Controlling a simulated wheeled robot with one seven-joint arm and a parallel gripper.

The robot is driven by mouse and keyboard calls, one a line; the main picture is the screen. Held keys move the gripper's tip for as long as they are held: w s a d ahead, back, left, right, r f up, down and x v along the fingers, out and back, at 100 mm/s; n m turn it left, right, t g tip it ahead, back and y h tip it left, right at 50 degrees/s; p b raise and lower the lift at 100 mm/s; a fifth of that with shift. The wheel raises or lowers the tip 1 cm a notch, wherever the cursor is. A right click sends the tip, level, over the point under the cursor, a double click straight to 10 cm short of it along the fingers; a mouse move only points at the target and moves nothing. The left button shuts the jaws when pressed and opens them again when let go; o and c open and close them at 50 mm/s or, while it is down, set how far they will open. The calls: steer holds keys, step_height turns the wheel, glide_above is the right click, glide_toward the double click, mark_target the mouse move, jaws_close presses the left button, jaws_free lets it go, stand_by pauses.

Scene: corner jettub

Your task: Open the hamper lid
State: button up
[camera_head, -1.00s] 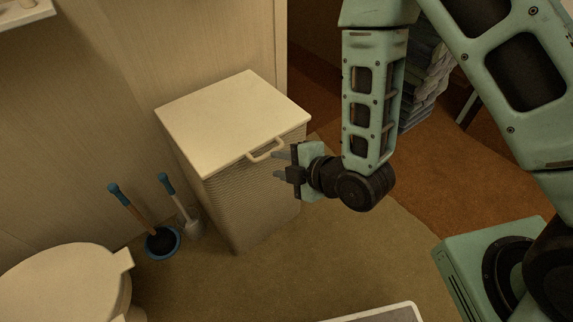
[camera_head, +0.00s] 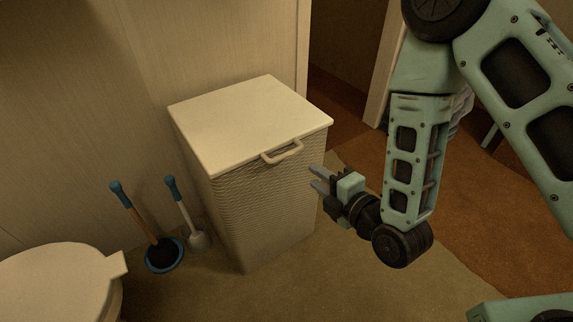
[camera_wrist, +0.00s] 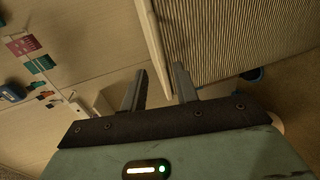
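The hamper (camera_head: 262,205) stands against the wall, a ribbed cream box. Its flat cream lid (camera_head: 250,120) is shut, with a loop handle (camera_head: 283,152) at its front edge. My gripper (camera_head: 314,178) is to the right of the handle and a little lower in the head view, apart from it, with its fingers pointing up and left. In the wrist view the two fingers of my gripper (camera_wrist: 160,88) are spread with nothing between them. The ribbed hamper side (camera_wrist: 230,35) fills the upper right there. The handle is not clear in the wrist view.
A plunger (camera_head: 162,250) and a toilet brush (camera_head: 196,236) stand left of the hamper. A toilet (camera_head: 55,285) is at the lower left. A door frame (camera_head: 385,70) is behind my arm. The floor in front of the hamper (camera_head: 300,285) is clear.

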mark_target(287, 156)
steer(key=b+x, duration=0.1)
steer(key=x, duration=1.2)
steer(key=shift+b, duration=0.4)
jaws_close()
